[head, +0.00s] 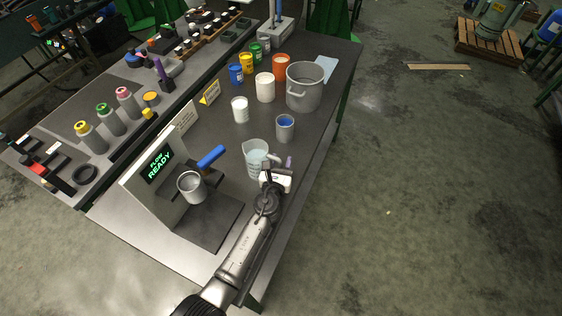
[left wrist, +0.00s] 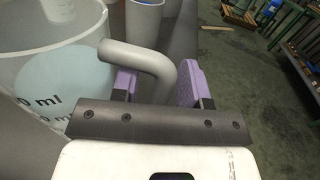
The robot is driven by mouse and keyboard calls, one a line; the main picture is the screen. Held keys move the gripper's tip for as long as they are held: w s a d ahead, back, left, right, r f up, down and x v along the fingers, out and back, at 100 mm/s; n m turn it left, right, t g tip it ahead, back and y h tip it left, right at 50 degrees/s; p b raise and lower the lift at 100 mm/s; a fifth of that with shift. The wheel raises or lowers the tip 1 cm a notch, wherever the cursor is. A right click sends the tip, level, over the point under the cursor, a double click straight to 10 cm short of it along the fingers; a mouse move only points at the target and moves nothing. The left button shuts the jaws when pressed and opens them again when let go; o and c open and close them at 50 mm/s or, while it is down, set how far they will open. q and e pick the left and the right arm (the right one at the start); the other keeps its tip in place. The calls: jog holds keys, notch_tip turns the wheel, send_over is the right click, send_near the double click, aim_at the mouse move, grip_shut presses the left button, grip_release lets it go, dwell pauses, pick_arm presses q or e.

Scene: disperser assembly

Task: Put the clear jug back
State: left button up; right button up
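The clear jug (head: 256,158) stands upright on the dark bench top, with ml markings on its side and something pale blue inside. It fills the left of the left wrist view (left wrist: 60,75), where its grey bent handle (left wrist: 140,58) reaches between my left gripper's purple fingers (left wrist: 160,85). My left gripper (head: 279,165) is at the jug's right side in the head view. Its fingers stand apart on either side of the handle, with a gap at the left finger. I cannot tell whether the right finger touches it. My right gripper is not in view.
A machine reading "FLOW READY" (head: 160,165) holds a metal cup (head: 191,187) left of the jug. A grey cup with blue contents (head: 285,127), a white container (head: 240,109) and a large metal pot (head: 304,87) stand farther back. The bench's right edge is close to my gripper.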

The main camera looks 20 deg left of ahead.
pick_arm(q)
jog(key=shift+r, duration=0.25)
jog(key=s, duration=0.3)
jog(key=s+p, duration=0.1)
jog(key=s, duration=0.3)
jog(key=s+d+p, duration=0.1)
jog(key=s, duration=0.2)
jog(key=shift+s+f, duration=0.1)
jog(key=shift+s, duration=0.9)
